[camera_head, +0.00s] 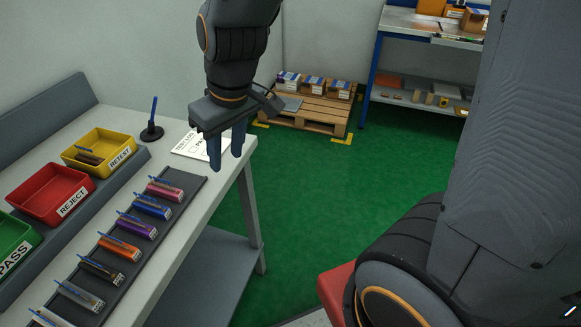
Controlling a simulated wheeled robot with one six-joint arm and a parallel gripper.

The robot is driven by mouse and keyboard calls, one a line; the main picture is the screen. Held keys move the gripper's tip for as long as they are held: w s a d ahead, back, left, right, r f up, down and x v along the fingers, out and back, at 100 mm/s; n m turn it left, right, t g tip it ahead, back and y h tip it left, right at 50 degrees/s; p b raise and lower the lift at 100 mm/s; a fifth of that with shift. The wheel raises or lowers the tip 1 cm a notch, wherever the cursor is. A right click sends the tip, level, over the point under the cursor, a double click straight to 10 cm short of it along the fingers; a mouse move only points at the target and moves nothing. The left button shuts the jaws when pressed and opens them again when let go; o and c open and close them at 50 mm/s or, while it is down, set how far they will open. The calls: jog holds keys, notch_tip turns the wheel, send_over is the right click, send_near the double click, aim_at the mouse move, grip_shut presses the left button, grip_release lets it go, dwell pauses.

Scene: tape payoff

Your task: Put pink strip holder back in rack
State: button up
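The pink strip holder (163,191) lies in the far end slot of the dark rack (118,270) on the bench, with a blue strip along its top. My gripper (228,160) hangs with its two blue fingers pointing down, to the right of the pink holder and higher, near the bench's far right corner. The fingers are apart, with nothing visible between them. The gripper does not touch the pink holder.
Blue, purple, orange and other holders fill the rack nearer me. Yellow RETEST (100,146), red REJECT (52,191) and green PASS (14,240) bins stand to the left. A pen stand (152,132) and paper (190,146) lie behind. A pallet (305,115) is on the floor beyond.

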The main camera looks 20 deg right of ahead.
jog(key=s+d+f+m, duration=0.2)
jog(key=s+d+m, duration=0.1)
jog(key=d, duration=0.3)
jog(key=s+d+f+m+g+h, duration=0.1)
jog(key=s+d+f+m, duration=0.1)
jog(key=d, duration=0.5)
jog(key=shift+s+d+f+m+h, duration=0.2)
jog(key=shift+s+f+m+h, duration=0.15)
jog(key=shift+f, duration=0.2)
